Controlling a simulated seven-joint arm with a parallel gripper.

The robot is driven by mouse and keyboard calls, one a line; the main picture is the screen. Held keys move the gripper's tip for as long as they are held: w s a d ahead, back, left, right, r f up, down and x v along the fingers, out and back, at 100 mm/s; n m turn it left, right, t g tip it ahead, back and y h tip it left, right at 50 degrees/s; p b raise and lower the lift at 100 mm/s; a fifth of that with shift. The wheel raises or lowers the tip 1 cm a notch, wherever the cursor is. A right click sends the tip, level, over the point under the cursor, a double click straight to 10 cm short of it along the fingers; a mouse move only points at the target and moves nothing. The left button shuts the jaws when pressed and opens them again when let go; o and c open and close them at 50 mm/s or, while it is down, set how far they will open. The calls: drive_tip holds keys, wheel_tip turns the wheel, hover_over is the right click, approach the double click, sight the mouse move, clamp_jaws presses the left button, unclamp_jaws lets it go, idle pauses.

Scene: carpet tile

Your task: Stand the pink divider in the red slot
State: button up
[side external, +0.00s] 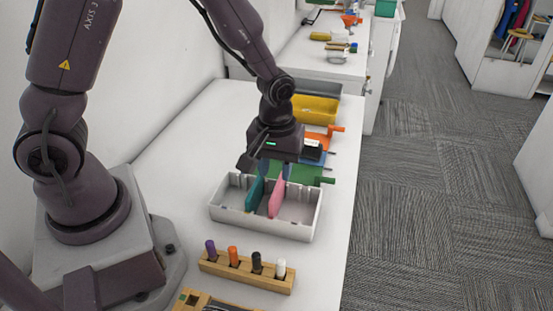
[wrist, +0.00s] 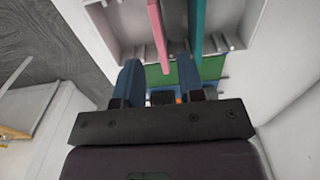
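The pink divider (side external: 277,198) stands in the grey tray (side external: 265,226), leaning a little in the side view. A teal divider (side external: 255,193) stands to its left. In the wrist view the pink divider (wrist: 157,30) and teal divider (wrist: 197,28) run from the top edge, with small grey ribs along the tray wall (wrist: 130,42). My gripper (wrist: 159,75) is open, with its two blue fingers apart and nothing between them. In the side view my gripper (side external: 274,168) is just above the tray's far side, near the divider tops. I cannot make out a red slot.
A wooden block (side external: 246,270) with several coloured pegs stands in front of the tray. A green object (side external: 303,172), an orange one (side external: 322,139) and a yellow bin (side external: 316,108) are behind it. The white table is clear left of the tray.

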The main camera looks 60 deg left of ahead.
drive_tip(key=shift+r, duration=0.9)
drive_tip(key=s+a+r+m+t, duration=0.1)
drive_tip(key=s+r+m, duration=0.3)
drive_tip(key=r, duration=0.6)
drive_tip(key=s+r+m+t, duration=0.4)
drive_tip(key=s+r+m, duration=0.1)
drive_tip(key=s+r, duration=0.4)
drive_tip(key=shift+a+r+t, duration=0.3)
drive_tip(key=shift+a+r, duration=0.1)
drive_tip(key=shift+r, duration=0.5)
